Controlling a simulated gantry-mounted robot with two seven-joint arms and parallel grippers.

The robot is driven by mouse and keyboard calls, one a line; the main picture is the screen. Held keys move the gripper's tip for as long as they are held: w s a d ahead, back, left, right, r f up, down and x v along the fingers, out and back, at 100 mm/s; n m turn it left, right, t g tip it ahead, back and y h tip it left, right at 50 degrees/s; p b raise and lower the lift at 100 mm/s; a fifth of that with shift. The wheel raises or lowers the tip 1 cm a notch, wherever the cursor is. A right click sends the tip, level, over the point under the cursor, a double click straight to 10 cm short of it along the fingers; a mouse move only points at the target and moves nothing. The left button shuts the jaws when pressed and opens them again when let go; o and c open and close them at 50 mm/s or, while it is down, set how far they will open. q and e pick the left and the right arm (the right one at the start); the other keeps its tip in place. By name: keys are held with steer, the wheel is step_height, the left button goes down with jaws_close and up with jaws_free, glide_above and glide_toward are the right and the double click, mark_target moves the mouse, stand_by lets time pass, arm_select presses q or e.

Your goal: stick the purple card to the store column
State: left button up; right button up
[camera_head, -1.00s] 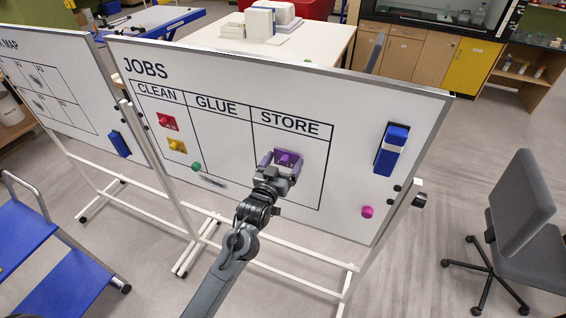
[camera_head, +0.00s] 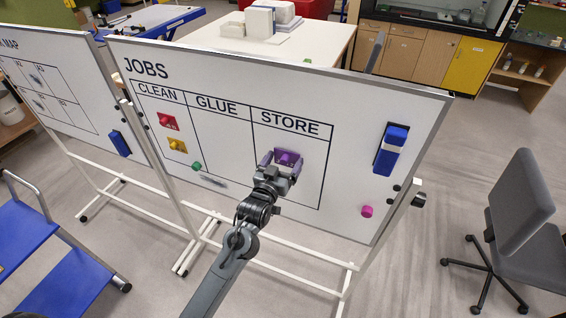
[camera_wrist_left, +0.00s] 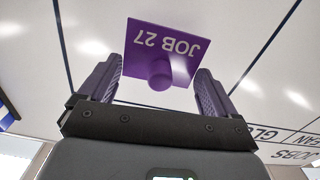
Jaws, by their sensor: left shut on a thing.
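The purple card (camera_head: 290,157), with a round purple knob, is in front of the STORE column (camera_head: 306,172) of the JOBS whiteboard, inside the column's outline in the head view. In the left wrist view, the card (camera_wrist_left: 163,50) reads JOB 27 upside down, and its knob (camera_wrist_left: 160,76) faces me. My left gripper (camera_head: 281,166) is shut on the card, with its purple fingers (camera_wrist_left: 157,85) on either side. The card lies about parallel to the board; I cannot tell whether its back touches it. My right gripper is not in view.
A red card (camera_head: 168,122) and a yellow card (camera_head: 177,146) are in the CLEAN column. A green magnet (camera_head: 196,166), a pink magnet (camera_head: 367,211) and a blue eraser (camera_head: 391,150) are on the board. The rest of the STORE column is clear.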

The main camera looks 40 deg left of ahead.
mark_target(283, 162)
arm_select(q)
steer(key=shift+x, duration=0.8)
stand_by(0.5)
steer(key=o, duration=0.4)
steer(key=shift+o, duration=0.2)
steer(key=p+v, duration=0.3)
steer(key=v, duration=0.3)
steer(key=shift+r, duration=0.1)
steer(key=shift+s+d, duration=0.15)
steer(key=shift+s, duration=0.4)
steer(key=shift+f, duration=0.2)
